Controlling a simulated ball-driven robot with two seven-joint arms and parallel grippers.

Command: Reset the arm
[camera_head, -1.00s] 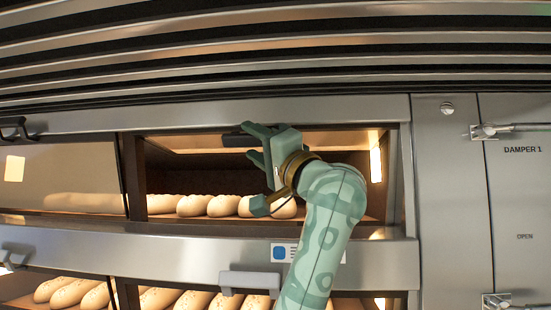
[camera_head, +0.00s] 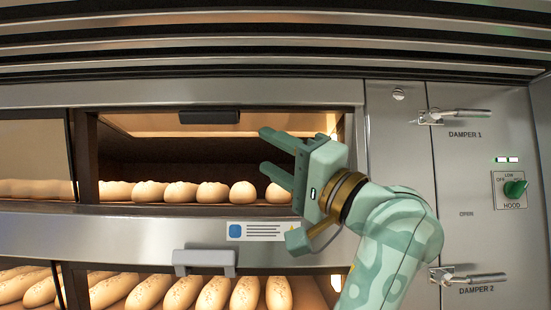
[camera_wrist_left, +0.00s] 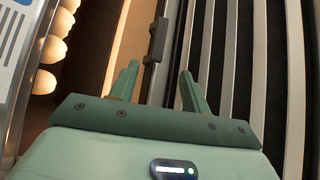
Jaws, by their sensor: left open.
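My left gripper (camera_head: 268,154) is green and sits in front of the right part of the upper oven opening. Its two fingers point left and are spread apart with nothing between them. In the left wrist view the open fingers (camera_wrist_left: 160,88) show with a dark handle (camera_wrist_left: 158,40) beyond them, apart from them. The same dark handle (camera_head: 209,117) is on the top edge of the upper oven in the head view. My right gripper is in neither view.
Loaves (camera_head: 180,193) line the upper oven, and more loaves (camera_head: 215,294) lie in the lower one. A grey handle (camera_head: 203,258) sticks out between the decks. Damper levers (camera_head: 455,116) and a green hood knob (camera_head: 515,188) are on the right panel.

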